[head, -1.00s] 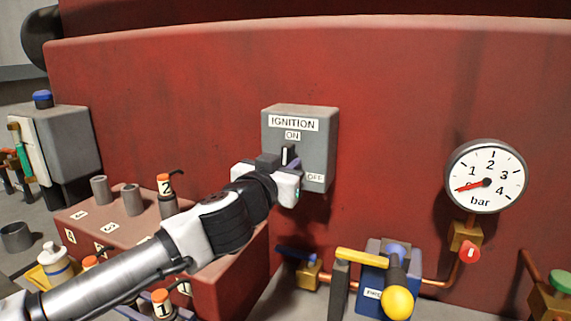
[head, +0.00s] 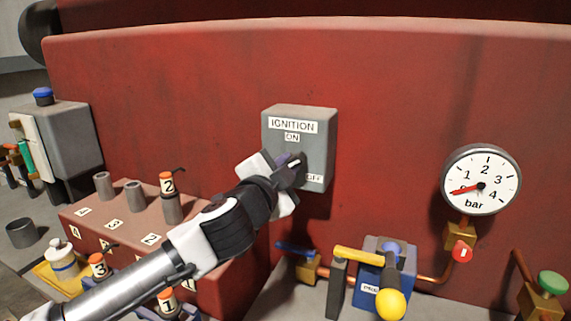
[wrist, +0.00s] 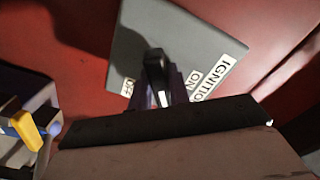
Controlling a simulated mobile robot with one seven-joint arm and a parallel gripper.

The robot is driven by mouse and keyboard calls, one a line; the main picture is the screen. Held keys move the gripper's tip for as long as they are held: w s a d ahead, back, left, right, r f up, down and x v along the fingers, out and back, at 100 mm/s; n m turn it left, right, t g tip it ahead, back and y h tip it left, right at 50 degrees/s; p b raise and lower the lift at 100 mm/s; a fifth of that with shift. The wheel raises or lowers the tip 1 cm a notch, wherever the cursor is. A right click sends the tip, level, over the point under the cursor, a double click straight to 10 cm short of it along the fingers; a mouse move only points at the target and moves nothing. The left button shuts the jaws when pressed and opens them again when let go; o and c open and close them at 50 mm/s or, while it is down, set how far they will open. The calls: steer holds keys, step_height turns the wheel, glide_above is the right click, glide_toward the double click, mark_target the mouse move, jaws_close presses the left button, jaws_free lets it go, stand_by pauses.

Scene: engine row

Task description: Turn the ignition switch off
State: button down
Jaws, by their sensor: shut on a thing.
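The grey ignition box (head: 318,147) is on the red engine wall, with ON marked above its switch and OFF at the lower right. My gripper (head: 291,166) is at the box, tilted, and is shut on the dark switch knob, which it mostly hides in the head view. In the wrist view the black knob (wrist: 155,68) stands out from the box (wrist: 180,30), with a white mark below it. That mark lies between the ON and OFF labels as seen there; its exact setting is hard to tell.
A pressure gauge (head: 481,180) is to the right, its needle near 0. Below it are a red knob (head: 462,252) and a yellow-handled lever (head: 362,256). A red block (head: 115,222) with numbered plugs is below left, under my arm. The wall around the box is clear.

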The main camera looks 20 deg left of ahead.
steer(key=m, duration=0.3)
steer(key=shift+m, duration=2.1)
steer(key=c, duration=1.3)
jaws_free()
